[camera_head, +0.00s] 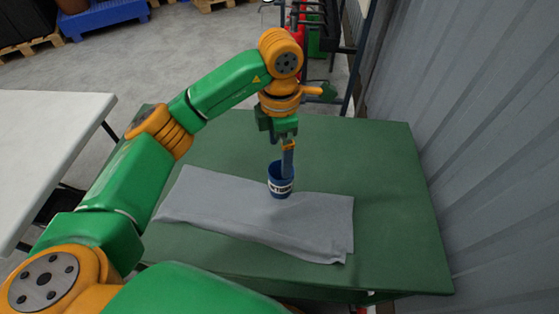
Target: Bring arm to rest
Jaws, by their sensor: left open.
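My left arm reaches in from the left over a green table (385,180). Its gripper (282,134) points down above a small dark blue cup (280,187) with a white label band. A slim blue-grey item (288,163) with an orange part near its top rises from the cup towards the gripper. The gripper is open; whether its fingers touch this item is hard to tell. The cup stands upright on a grey cloth (230,207) spread over the table. My right gripper is not in view.
A corrugated grey wall (475,130) runs along the table's right side. A white table (45,140) stands at the left. Red and green equipment (315,30) stands behind the green table. A blue pallet (103,17) lies at the back left. The green table's right part is clear.

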